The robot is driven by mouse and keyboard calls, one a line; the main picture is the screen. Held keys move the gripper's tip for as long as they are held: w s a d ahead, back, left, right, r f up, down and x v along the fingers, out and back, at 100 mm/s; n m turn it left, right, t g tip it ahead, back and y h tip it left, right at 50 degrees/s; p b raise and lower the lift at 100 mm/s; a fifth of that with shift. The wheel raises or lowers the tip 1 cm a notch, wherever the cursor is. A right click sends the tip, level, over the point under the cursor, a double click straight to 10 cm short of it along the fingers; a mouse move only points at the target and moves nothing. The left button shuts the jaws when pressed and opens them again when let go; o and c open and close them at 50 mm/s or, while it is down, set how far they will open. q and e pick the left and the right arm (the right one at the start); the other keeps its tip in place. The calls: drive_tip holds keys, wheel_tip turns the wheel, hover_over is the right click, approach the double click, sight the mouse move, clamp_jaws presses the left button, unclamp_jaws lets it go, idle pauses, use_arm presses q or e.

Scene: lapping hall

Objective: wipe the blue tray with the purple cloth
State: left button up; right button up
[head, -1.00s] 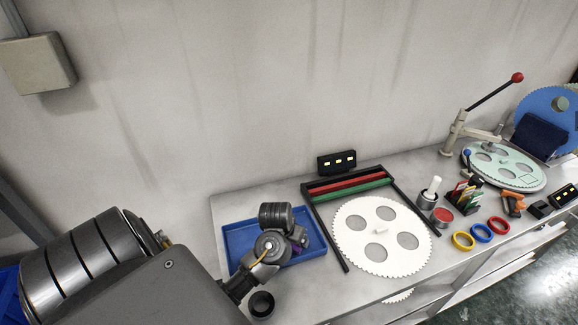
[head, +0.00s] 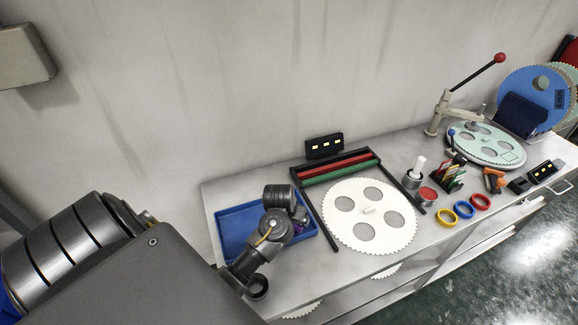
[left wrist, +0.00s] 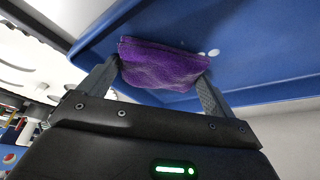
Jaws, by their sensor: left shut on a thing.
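The blue tray (head: 232,222) lies at the left end of the bench, partly hidden by my left arm. The tray's blue floor also fills much of the left wrist view (left wrist: 270,45), with small pale spots beside the cloth. The purple cloth (left wrist: 165,65) is bunched between the fingers of my left gripper (left wrist: 160,78), which is shut on it. The cloth is over the tray floor, close to it or touching; I cannot tell which. In the head view only a bit of purple (head: 298,213) shows beside my wrist. My right gripper is not in view.
A black frame with red and green bars (head: 340,172) and a white toothed disc (head: 370,205) stand right of the tray. Yellow, blue and red rings (head: 447,216) lie farther right. The wall closes off the back.

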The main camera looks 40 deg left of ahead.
use_arm(q)
drive_tip(key=shift+s+a, duration=0.45)
drive_tip(key=shift+s, duration=0.4)
drive_tip(key=shift+s+a, duration=0.4)
drive_tip(key=shift+s, duration=0.35)
drive_tip(key=shift+r, duration=0.1)
wheel_tip(320, 180, up, 6)
drive_tip(key=p, duration=0.6)
drive_tip(key=shift+p, duration=0.4)
wheel_tip(320, 180, up, 3)
drive_tip(key=p, duration=0.3)
drive_tip(key=shift+f, duration=0.2)
